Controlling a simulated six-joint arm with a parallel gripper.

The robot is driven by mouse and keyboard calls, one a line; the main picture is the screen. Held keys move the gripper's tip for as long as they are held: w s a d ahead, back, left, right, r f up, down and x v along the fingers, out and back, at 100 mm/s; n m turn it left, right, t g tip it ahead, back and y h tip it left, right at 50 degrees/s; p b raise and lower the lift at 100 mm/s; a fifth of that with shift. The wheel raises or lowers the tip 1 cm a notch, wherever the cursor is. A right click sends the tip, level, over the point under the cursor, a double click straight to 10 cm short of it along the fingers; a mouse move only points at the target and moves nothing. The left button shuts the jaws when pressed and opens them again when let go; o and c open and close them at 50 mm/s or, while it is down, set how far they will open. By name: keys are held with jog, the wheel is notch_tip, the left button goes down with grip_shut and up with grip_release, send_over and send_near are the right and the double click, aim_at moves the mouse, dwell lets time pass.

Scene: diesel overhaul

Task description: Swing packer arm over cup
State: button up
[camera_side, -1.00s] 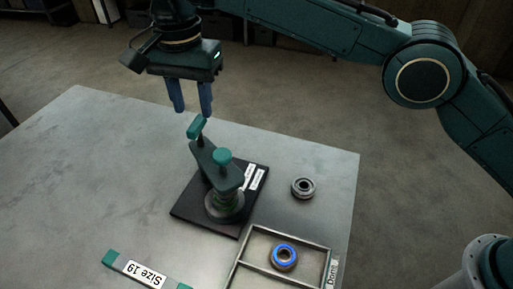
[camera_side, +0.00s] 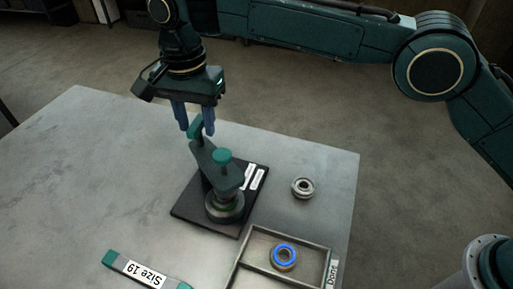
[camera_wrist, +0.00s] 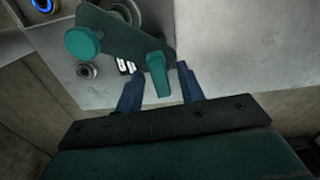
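The packer arm (camera_side: 222,172) is a dark green-grey bar on a post, with a teal round knob (camera_side: 222,156) at its near end and a teal upright handle (camera_side: 195,128) at its far end. The near end lies over the round metal cup (camera_side: 226,209) on the black base plate (camera_side: 186,206). My gripper (camera_side: 195,133) is open, its blue fingers at the handle's height. In the wrist view the handle (camera_wrist: 157,75) shows between the two fingertips (camera_wrist: 158,72), with gaps on both sides. The cup is partly hidden under the arm.
A loose bearing (camera_side: 302,188) lies right of the base plate. A metal tray (camera_side: 286,232) marked "Done" holds a blue-ringed bearing (camera_side: 284,257). The table's left side is clear.

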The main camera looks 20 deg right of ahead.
grip_shut()
jog(key=shift+m, duration=0.4)
grip_release()
dwell(0.4)
jog(key=shift+r, duration=0.1)
jog(key=shift+r, duration=2.65)
